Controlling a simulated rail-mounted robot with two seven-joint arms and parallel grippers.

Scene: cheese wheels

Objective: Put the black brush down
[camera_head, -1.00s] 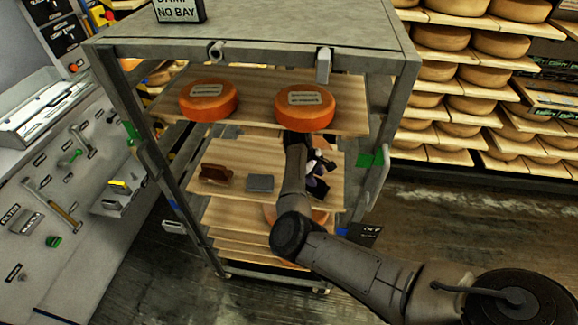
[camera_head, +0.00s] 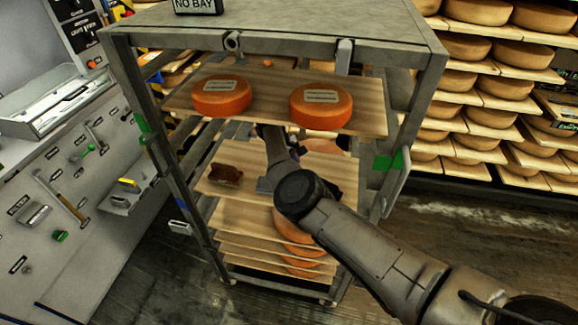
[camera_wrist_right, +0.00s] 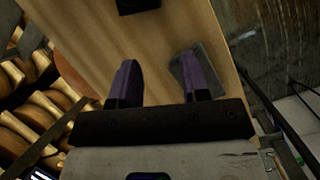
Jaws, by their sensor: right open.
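A flat grey block (camera_wrist_right: 200,70) is beside and partly behind the right finger. In the head view, the grey block (camera_head: 263,187) is mostly behind my right arm, and a reddish-brown object (camera_head: 225,175) lies left of it on the middle shelf. My arm hides the gripper there. My left gripper is not in view.
Two orange cheese wheels (camera_head: 221,97) (camera_head: 321,107) sit on the top board (camera_head: 270,95), close above my arm. The rack's grey posts (camera_head: 160,165) flank the shelf. A tool panel (camera_head: 75,200) stands left; cheese shelves (camera_head: 480,90) stand right.

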